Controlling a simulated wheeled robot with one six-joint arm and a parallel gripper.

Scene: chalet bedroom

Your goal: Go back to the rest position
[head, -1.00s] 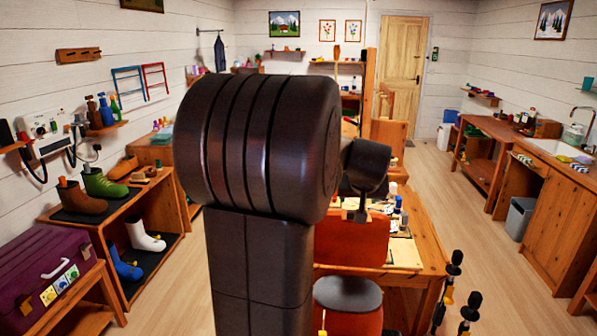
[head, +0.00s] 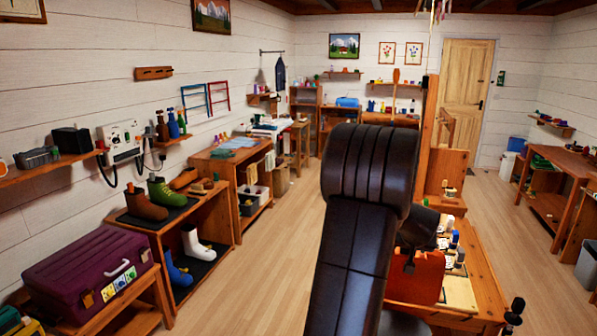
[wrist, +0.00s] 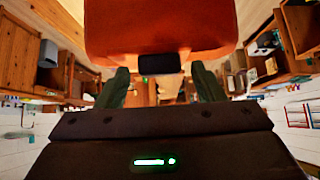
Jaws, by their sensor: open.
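My gripper (wrist: 161,84) shows in the wrist view with its two dark green fingers well apart. I see nothing held between them. The wrist picture looks upside down. An orange panel (wrist: 160,28) fills its top middle, close beyond the fingers; I cannot tell whether it touches them.
On the left, a purple chest (head: 85,270) sits on a low bench beside a boot shelf (head: 215,208) holding several boots. More wooden tables line the left wall. A wooden bench (head: 570,165) stands at the right. The floor (head: 290,245) left of my arm is clear towards the back.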

